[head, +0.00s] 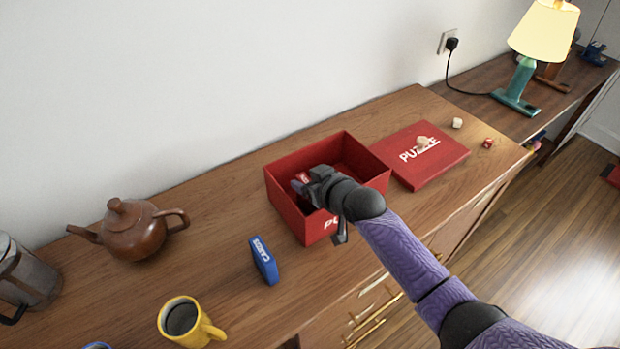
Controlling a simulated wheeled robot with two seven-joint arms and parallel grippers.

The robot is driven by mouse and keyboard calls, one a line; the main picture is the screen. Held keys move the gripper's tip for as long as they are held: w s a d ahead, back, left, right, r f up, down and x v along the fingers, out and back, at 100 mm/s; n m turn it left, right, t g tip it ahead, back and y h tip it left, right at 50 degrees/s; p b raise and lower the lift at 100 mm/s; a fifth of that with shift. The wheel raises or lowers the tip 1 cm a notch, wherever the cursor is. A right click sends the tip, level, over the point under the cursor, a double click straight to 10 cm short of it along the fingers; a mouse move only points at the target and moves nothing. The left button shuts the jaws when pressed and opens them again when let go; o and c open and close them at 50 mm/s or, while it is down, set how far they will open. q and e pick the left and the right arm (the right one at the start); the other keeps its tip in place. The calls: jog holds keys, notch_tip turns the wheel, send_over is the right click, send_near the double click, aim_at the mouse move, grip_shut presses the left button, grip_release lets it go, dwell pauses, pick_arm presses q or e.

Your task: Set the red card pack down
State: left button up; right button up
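My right gripper (309,182) reaches in from the lower right, over the open red puzzle box (285,207). A small red piece with white lettering, the red card pack (303,177), shows between its fingertips, and the gripper looks shut on it. Most of the pack is hidden by the fingers. The pack is at or just inside the box opening; I cannot tell whether it touches the box floor. A blue card pack (264,261) stands on the wooden cabinet top (225,225), left of the box. My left gripper is not in view.
The red puzzle lid (440,165) lies right of the box with a wooden piece on it; small dice (457,123) lie nearby. A brown teapot (131,231), a yellow mug (187,322) and a glass press (22,277) stand at left. A lamp (527,60) stands behind at right.

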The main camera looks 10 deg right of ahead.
jog(key=shift+s+d+r+p, duration=0.15)
jog(key=shift+s+r+p, duration=0.2)
jog(key=shift+r+p, duration=0.25)
jog(key=shift+s+d+r+p, duration=0.15)
jog(key=shift+s+r+p, duration=0.2)
jog(key=shift+r+p, duration=0.25)
jog(key=p+v, duration=0.3)
jog(key=v, duration=0.7)
jog(key=shift+s+d+f, duration=0.1)
jog(key=shift+s+f, duration=0.05)
jog(key=shift+s, duration=0.05)
